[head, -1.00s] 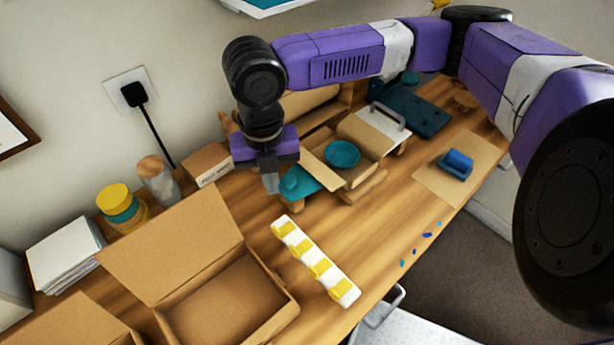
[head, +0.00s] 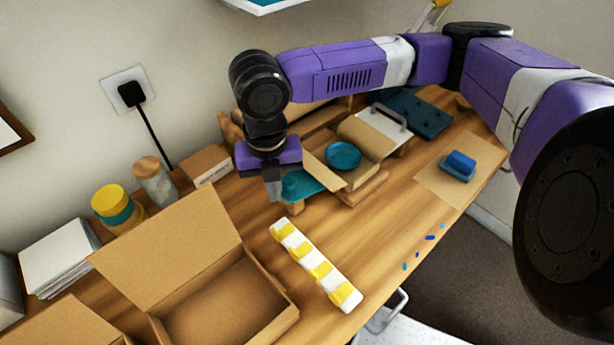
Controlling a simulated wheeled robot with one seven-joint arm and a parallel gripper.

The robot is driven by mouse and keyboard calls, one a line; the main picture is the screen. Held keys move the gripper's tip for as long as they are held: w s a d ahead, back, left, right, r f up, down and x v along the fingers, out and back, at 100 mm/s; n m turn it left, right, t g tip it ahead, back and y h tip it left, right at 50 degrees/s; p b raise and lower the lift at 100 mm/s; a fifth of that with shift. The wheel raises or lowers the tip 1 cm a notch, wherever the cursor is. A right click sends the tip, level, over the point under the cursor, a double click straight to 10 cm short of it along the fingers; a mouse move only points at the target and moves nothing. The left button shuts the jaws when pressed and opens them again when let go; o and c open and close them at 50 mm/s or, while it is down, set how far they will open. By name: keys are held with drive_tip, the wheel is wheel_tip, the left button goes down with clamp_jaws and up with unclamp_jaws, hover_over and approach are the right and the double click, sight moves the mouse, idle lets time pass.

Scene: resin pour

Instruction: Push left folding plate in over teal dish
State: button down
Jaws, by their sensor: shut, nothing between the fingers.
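The teal dish (head: 343,155) sits in a cardboard-coloured open fixture on the wooden workbench. A white plate with a grey handle (head: 385,124) is out at the fixture's far right side. My gripper (head: 273,193) is shut and empty, pointing down at the outer left end of the teal plate. The fingers cover part of that end, and I cannot tell whether they touch it.
A white strip with yellow blocks (head: 315,265) lies in front of the fixture. An open cardboard box (head: 178,245) stands front left. A blue block (head: 459,162) lies on a brown sheet to the right.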

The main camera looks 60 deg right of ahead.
sight(301, 181)
drive_tip(key=shift+s+d, duration=0.45)
drive_tip(key=shift+d, duration=0.65)
drive_tip(key=shift+s+d, duration=0.45)
drive_tip(key=shift+d, duration=0.6)
drive_tip(key=shift+s+d, duration=0.45)
drive_tip(key=shift+d, duration=0.65)
drive_tip(key=shift+w+a+p, duration=0.25)
drive_tip(key=shift+w+a, duration=0.35)
drive_tip(key=shift+a, duration=0.8)
drive_tip(key=shift+w+a+p, duration=0.3)
drive_tip(key=shift+w+a, duration=0.25)
drive_tip(key=shift+a, duration=0.85)
drive_tip(key=shift+w+a+p, duration=0.25)
drive_tip(key=shift+w+a, duration=0.35)
drive_tip(key=shift+a, duration=0.8)
wheel_tip(301, 181, up, 10)
drive_tip(key=p, duration=0.8)
